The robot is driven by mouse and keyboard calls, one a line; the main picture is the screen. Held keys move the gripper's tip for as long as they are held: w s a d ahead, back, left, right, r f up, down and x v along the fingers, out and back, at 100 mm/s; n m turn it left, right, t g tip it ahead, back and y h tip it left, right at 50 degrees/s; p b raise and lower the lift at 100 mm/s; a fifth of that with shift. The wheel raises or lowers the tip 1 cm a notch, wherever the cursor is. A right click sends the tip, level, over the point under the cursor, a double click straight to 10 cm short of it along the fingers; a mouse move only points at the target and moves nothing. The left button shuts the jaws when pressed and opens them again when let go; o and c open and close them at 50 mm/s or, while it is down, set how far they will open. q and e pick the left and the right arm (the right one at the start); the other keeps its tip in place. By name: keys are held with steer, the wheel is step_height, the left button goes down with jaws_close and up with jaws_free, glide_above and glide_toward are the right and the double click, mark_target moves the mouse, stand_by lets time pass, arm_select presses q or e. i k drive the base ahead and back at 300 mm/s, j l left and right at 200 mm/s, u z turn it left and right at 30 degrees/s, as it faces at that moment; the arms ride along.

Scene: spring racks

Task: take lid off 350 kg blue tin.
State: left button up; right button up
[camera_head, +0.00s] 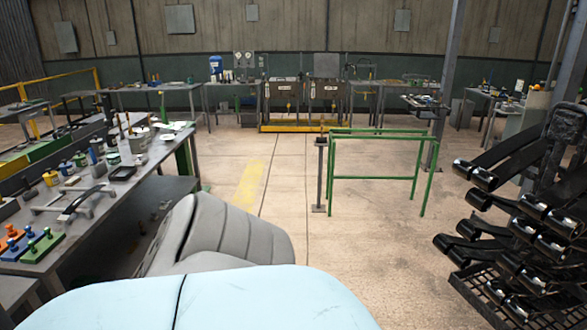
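Small tins or pots stand along the left workbench (133,190), too small to read any label. Among them are a yellow-topped one (50,177), a green-topped one (113,158) and a small blue item (91,157). A blue and white container (216,65) stands on a bench at the back wall. I cannot tell which of these, if any, is the 350 kg blue tin, and I cannot make out its lid. Neither of my grippers is in view.
A green-framed stand (375,178) and a grey post (320,178) stand mid-floor. A rack of black leaf springs (515,220) fills the right side. A steel column (447,80) rises behind. Open concrete floor (290,235) lies between the left bench and the stand.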

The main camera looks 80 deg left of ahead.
mark_target(64, 164)
steer(key=u, duration=3.5)
steer(key=i+l+u, duration=0.15)
steer(key=i+u, duration=0.15)
steer(key=i, duration=0.2)
steer(key=i+l+u, duration=0.3)
steer(key=i, duration=0.2)
steer(key=i+l, duration=0.2)
steer(key=l, duration=0.15)
steer(key=i+l+u, duration=0.1)
steer(key=i+l, duration=0.15)
steer(key=l, duration=0.15)
steer(key=i+l+u, duration=0.15)
steer(key=l, duration=0.25)
steer(key=i+l+u, duration=0.15)
steer(key=l, duration=0.25)
steer(key=i+l+u, duration=0.1)
steer(key=i+l, duration=0.15)
steer(key=l, duration=0.2)
steer(key=i+l+u, duration=0.15)
steer(key=l, duration=0.3)
steer(key=i+l+u, duration=0.15)
steer(key=l, duration=0.3)
steer(key=l+u, duration=0.15)
steer(key=l, duration=0.3)
steer(key=i+l+u, duration=0.15)
steer(key=l, duration=0.35)
